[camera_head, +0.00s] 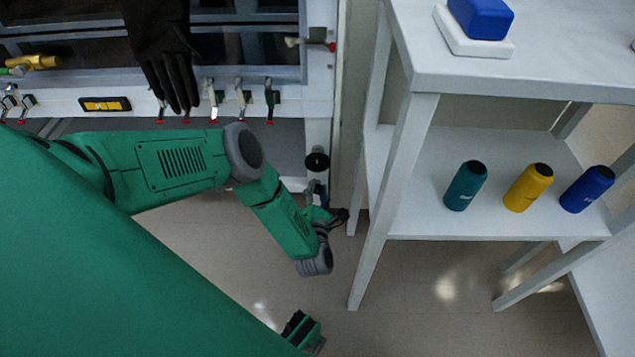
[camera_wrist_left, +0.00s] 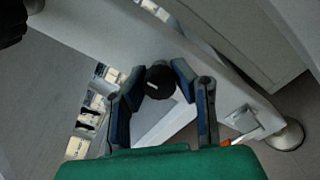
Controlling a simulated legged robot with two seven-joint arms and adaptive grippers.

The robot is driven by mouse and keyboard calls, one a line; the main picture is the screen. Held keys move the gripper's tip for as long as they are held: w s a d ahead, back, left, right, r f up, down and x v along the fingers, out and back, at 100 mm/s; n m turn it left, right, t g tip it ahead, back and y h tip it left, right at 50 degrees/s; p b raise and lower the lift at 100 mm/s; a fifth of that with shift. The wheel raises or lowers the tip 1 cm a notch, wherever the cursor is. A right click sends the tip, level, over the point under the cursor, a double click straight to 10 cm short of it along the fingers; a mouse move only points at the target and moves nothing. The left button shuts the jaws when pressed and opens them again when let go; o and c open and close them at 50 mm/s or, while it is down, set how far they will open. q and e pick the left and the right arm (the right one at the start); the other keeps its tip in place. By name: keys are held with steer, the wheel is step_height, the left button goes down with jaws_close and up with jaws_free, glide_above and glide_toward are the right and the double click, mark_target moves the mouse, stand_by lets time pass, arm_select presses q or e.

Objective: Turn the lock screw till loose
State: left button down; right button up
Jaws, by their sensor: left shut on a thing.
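The lock screw shows as a round black knob with a small white mark (camera_wrist_left: 159,82) in the left wrist view. My left gripper (camera_wrist_left: 157,84) has its fingers closed around it, one on each side. In the head view my left gripper (camera_head: 319,190) is low by the white frame post, at the end of my green arm. The knob between the fingers cannot be made out clearly there. Another round black part (camera_head: 317,162) sits on the post just above the gripper.
A white shelf unit (camera_head: 420,150) stands close to the right of my left gripper, with teal (camera_head: 466,186), yellow (camera_head: 528,188) and blue (camera_head: 587,189) bottles. A black glove (camera_head: 165,60) hangs from the glovebox. Several toggle clamps line its lower edge. Open floor lies below.

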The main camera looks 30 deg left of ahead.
arm_select(q)
steer(key=shift+s+d+f, duration=0.25)
steer(key=shift+s+f, duration=0.05)
steer(key=shift+f, duration=0.05)
steer(key=c, duration=1.3)
jaws_free()
steer(key=shift+w+a+r, duration=0.1)
steer(key=shift+w, duration=0.05)
steer(key=v, duration=1.2)
